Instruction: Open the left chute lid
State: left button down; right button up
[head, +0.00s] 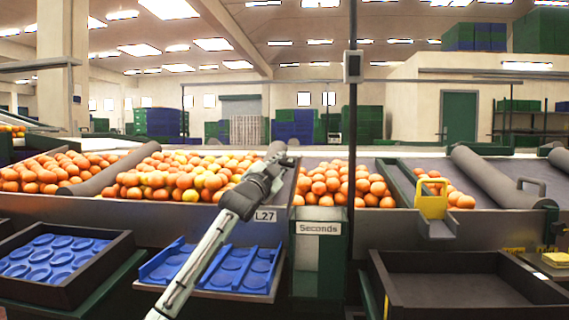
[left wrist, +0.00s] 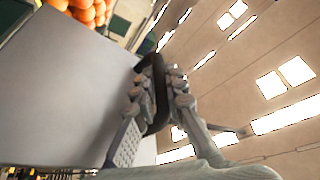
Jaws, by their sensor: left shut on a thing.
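My left gripper (head: 274,154) reaches up over the front wall of the sorting line, above the L27 label. In the left wrist view my left gripper (left wrist: 155,95) is shut on a dark bar handle (left wrist: 148,72) at the edge of a flat grey panel, the left chute lid (left wrist: 75,85). In the head view the lid (head: 287,185) shows as a narrow dark grey panel beside the gripper, apparently tilted up; its exact angle is hard to tell. The gripper hides most of the handle there. My right gripper is not in view.
Oranges (head: 180,180) fill the lanes behind the front wall, between grey rollers (head: 105,175). Blue tray inserts (head: 235,268) lie below the arm. A Seconds bin (head: 318,255) and a dark post (head: 351,130) stand just right. An empty dark crate (head: 460,262) is at right.

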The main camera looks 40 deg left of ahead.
pick_arm(q)
jog(key=c, duration=1.9)
grip_release()
jog(key=shift+o, duration=0.2)
jog(key=v, duration=1.2)
